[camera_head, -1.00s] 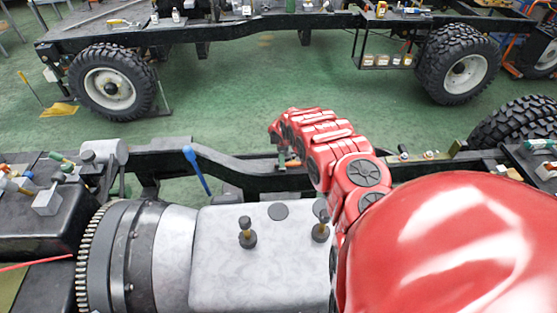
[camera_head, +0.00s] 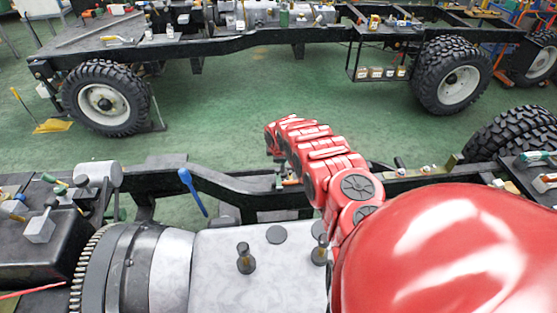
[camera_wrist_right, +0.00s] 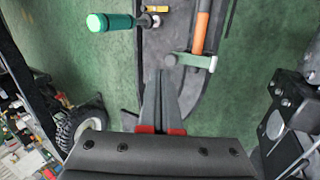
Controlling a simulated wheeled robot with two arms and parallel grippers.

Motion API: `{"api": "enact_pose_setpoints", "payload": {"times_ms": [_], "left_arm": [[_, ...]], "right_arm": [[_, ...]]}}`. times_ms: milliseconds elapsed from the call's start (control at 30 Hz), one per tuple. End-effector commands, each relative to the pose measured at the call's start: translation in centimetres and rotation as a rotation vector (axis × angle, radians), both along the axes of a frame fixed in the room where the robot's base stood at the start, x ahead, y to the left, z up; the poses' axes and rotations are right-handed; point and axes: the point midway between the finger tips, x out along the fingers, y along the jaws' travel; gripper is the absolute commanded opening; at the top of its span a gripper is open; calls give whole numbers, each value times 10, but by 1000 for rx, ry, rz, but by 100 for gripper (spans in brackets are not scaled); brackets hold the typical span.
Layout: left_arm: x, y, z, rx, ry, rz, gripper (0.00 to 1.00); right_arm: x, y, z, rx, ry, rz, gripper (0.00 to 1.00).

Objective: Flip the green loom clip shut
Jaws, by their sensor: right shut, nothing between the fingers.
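The green loom clip (camera_wrist_right: 195,61) is a pale green bar in the right wrist view, set across an orange loom (camera_wrist_right: 201,32) on the dark chassis rail. Whether its flap stands open is too small to tell. My right gripper (camera_wrist_right: 162,76) is shut and empty, its tips just below the clip's left end in the picture; I cannot tell if they touch. In the head view my red right arm (camera_head: 322,155) reaches over the near rail, and the clip is not clear there. My left gripper is not in view.
A green-handled tool (camera_wrist_right: 112,22) lies left of the clip. In the head view, a blue-handled object (camera_head: 193,190) leans at the near rail (camera_head: 235,192). The gearbox housing (camera_head: 215,265) has upright studs. A second chassis stands beyond open green floor (camera_head: 200,130).

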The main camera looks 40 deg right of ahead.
Motion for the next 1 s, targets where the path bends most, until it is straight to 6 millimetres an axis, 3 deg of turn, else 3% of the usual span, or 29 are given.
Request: {"api": "enact_pose_setpoints", "payload": {"times_ms": [467,900,1000], "left_arm": [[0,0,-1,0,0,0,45],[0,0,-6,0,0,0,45],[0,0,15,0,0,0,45]], "right_arm": [[-1,4,7,0,0,6,0],[-22,16,52,-2,1,0,0],[-25,18,71,-2,-1,0,0]]}}
